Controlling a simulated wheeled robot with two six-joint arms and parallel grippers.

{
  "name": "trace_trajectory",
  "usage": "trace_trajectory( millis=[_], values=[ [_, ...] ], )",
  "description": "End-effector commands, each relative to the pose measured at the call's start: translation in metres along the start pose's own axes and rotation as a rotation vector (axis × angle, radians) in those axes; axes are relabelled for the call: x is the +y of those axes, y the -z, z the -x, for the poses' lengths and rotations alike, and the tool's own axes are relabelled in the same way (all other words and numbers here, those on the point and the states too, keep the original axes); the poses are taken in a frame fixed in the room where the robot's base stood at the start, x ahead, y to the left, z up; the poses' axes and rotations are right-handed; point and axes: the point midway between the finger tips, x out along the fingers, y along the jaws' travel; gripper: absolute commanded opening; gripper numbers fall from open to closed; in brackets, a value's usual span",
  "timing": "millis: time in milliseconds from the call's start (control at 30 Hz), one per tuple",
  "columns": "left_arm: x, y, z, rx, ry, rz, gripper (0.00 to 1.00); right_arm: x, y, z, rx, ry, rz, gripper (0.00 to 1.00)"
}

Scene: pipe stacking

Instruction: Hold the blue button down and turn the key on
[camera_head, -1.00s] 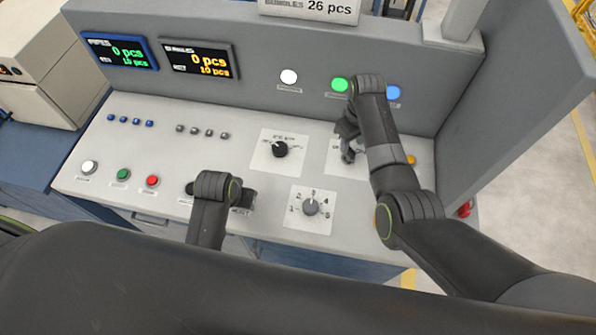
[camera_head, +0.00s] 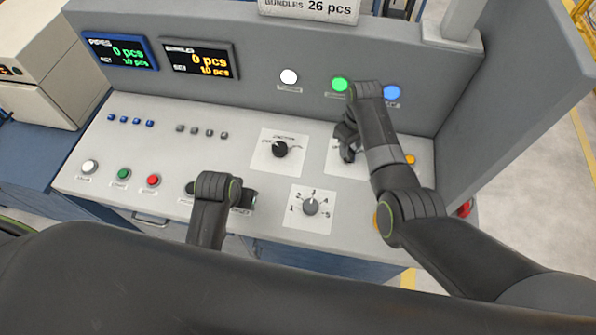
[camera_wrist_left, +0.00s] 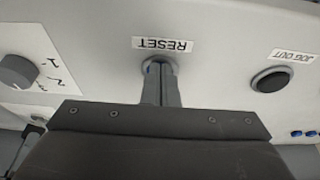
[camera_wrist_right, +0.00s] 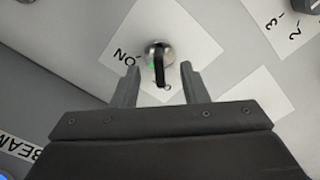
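In the left wrist view the fingertips of my left gripper (camera_wrist_left: 162,78) are together on the blue button marked RESET (camera_wrist_left: 148,68). Only a bit of its blue rim shows, and I cannot tell how deep it is pressed. My left gripper in the head view (camera_head: 242,200) is mostly behind its own wrist. In the right wrist view my right gripper (camera_wrist_right: 159,88) is open, one finger on each side of the key (camera_wrist_right: 159,68). The dark key stands in a round metal lock on a white plate, pointing away from the ON label to its left. No finger clearly touches it.
A five-position dial (camera_head: 311,207) lies between the arms, and another black selector (camera_head: 280,150) sits behind it. White, green and blue lamps are on the upright panel. A JOG OUT button (camera_wrist_left: 271,80) is beside RESET.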

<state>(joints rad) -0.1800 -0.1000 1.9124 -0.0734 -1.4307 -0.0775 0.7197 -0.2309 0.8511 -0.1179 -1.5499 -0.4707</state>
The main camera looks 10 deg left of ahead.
Motion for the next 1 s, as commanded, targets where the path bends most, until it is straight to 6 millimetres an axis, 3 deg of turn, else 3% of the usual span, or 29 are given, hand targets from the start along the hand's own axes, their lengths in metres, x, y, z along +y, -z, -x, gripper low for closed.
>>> trace_trajectory(
  millis=[33, 500, 1000],
  values=[
    [0.001, -0.007, -0.004, -0.019, -0.003, 0.001, 0.00, 0.000, 0.000, -0.004, -0.002, 0.001, 0.000, 0.40],
    [0.001, -0.008, -0.005, -0.022, -0.004, 0.002, 0.00, 0.001, 0.001, -0.030, 0.000, 0.000, 0.000, 0.40],
    [0.001, -0.008, -0.005, -0.023, -0.005, 0.002, 0.00, 0.000, 0.001, -0.032, 0.000, 0.000, 0.000, 0.40]
  ],
)
